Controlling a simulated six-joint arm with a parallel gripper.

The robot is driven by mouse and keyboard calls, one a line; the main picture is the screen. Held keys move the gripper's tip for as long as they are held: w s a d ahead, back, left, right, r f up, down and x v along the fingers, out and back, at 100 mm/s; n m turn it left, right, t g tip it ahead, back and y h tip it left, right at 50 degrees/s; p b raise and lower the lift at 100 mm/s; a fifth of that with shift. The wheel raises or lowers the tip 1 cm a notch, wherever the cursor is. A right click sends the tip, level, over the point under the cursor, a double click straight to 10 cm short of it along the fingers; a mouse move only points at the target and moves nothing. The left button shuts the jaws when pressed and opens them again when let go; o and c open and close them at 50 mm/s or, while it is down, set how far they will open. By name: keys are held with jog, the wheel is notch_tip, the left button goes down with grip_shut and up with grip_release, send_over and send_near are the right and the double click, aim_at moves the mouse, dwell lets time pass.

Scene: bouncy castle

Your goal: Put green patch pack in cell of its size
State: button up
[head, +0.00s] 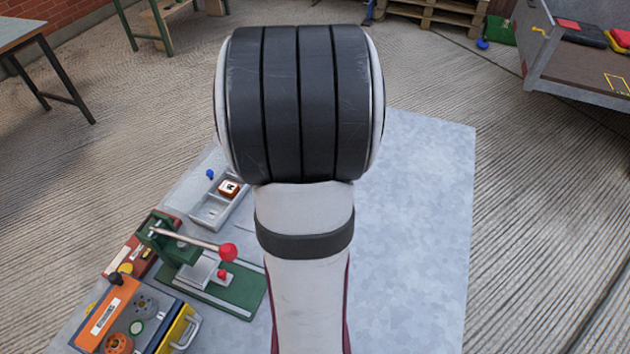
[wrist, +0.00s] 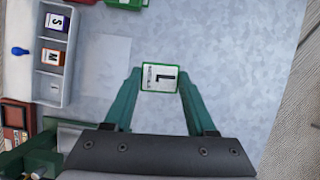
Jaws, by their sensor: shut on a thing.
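My gripper (wrist: 159,84) is shut on the green patch pack (wrist: 151,80), a white-faced pack with a green edge and a black L. It is held between the two green fingertips in the wrist view, over bare pale floor sheet. The grey tray (wrist: 68,68) is at the upper left there, apart from the pack. One cell holds a purple-edged S pack (wrist: 56,21), the middle one a brown-orange M pack (wrist: 50,56). The nearest cell looks empty, with a small unclear mark. In the head view the tray (head: 207,222) is partly hidden by my arm, which also hides my gripper.
A green press (head: 185,255) with a red-knobbed lever stands close to the tray. An orange case (head: 112,312) stands in front of it. A small blue object (wrist: 20,50) lies beside the tray. The grey sheet (head: 420,230) is clear on the right.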

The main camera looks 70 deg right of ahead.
jog(key=shift+r, duration=0.35)
jog(key=shift+w, duration=0.1)
jog(key=shift+m+g, duration=0.4)
jog(key=shift+m, duration=0.4)
jog(key=w+a+f, duration=0.2)
jog(key=w+f, duration=0.1)
jog(key=w, duration=0.5)
jog(key=w+a+f, duration=0.3)
jog(key=w, duration=0.6)
jog(key=w+a+f, duration=0.2)
jog(key=w+a, duration=0.1)
jog(key=w, duration=0.6)
jog(key=shift+f, duration=2.1)
jog(key=o, duration=1.6)
jog(key=shift+c, duration=0.2)
